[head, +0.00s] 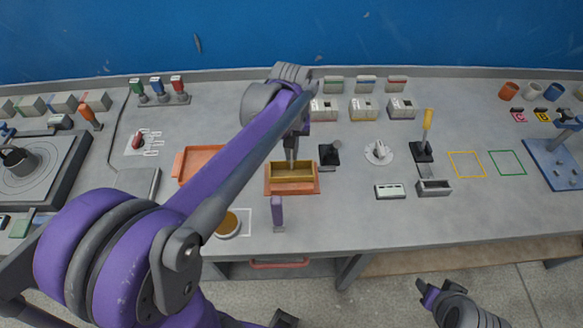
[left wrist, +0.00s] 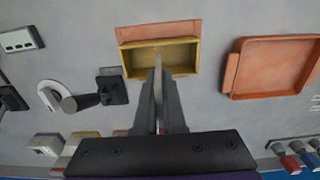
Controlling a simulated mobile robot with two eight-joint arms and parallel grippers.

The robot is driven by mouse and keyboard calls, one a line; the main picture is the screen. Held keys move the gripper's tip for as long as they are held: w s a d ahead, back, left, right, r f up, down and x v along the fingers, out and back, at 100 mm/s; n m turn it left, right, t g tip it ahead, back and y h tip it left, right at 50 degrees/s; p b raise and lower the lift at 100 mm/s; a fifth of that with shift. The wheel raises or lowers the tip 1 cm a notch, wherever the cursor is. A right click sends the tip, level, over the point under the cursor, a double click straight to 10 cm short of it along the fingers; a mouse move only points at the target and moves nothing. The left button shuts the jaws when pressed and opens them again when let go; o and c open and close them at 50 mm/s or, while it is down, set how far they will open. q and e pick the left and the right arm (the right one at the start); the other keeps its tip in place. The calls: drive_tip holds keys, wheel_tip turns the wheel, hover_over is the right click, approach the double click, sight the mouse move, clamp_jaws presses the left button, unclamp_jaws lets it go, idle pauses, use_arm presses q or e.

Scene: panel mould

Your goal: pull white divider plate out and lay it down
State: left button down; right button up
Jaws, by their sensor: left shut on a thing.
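The mould (head: 304,187) is an open box with a yellow inside and a terracotta base, at the middle of the bench. It also shows at the top of the left wrist view (left wrist: 130,62). My left gripper (head: 291,157) points straight down over it. In the left wrist view my left gripper (left wrist: 159,75) is shut on the white divider plate (left wrist: 158,63), seen nearly edge-on as a thin pale strip at the box. Whether its lower edge is still inside the box I cannot tell. My right gripper (head: 432,289) is low at the bottom right, away from the bench.
An empty terracotta tray (head: 181,166) lies left of the mould, partly behind my left arm. A purple upright piece (head: 278,212) and a round dish (head: 228,225) stand in front. A black stand (head: 329,155) is close on the right.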

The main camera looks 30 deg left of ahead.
use_arm(q)
drive_tip(key=shift+r, duration=0.1)
drive_tip(key=shift+w+r+p, duration=0.1)
drive_tip(key=shift+r+p, duration=0.95)
drive_tip(key=shift+r, duration=0.9)
use_arm(e)
drive_tip(key=r, duration=0.1)
drive_tip(key=w+r, duration=0.1)
drive_tip(key=shift+w+r, duration=0.2)
drive_tip(key=shift+r, duration=0.2)
use_arm(q)
drive_tip(key=shift+a+f, duration=0.1)
